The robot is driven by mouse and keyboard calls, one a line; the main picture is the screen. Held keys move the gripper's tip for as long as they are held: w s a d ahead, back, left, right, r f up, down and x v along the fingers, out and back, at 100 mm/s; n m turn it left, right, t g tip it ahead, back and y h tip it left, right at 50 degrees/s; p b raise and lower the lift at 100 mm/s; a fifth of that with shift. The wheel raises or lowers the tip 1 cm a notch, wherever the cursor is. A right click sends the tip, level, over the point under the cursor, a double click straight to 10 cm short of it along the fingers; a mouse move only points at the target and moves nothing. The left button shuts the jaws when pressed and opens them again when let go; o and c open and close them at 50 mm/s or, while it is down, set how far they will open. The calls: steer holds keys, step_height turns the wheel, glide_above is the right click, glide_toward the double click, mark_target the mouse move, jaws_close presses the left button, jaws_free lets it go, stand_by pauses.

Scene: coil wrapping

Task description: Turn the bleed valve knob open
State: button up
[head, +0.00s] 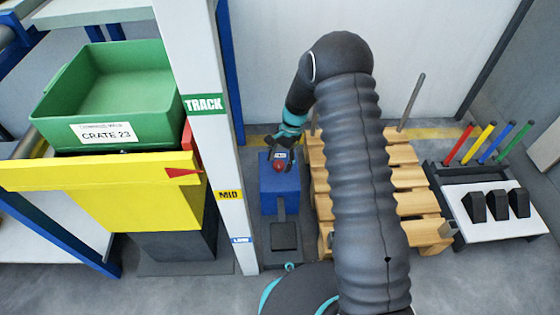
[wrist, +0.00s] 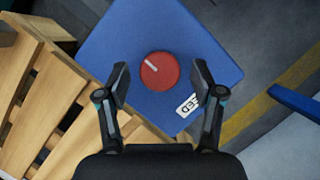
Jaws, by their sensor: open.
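The bleed valve knob (wrist: 160,71) is a round red knob with a white pointer line, on top of a blue box (wrist: 110,40). In the wrist view the line points to the upper left. A white label (wrist: 190,103), partly hidden by a finger, lies beside the knob. In the head view the knob (head: 279,167) shows on the blue box (head: 279,190). My gripper (wrist: 160,80) is open and empty, its fingers on either side of the knob in the picture. I cannot tell its height above the knob. In the head view my gripper (head: 284,141) is over the box's back part.
A wooden pallet (head: 405,180) stands right of the blue box. A white post (head: 205,130) marked TRACK and MID stands left, with a green crate (head: 75,95) on a yellow holder (head: 100,180). Coloured rods (head: 486,143) and black blocks (head: 497,204) are far right.

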steer(key=c, duration=1.1)
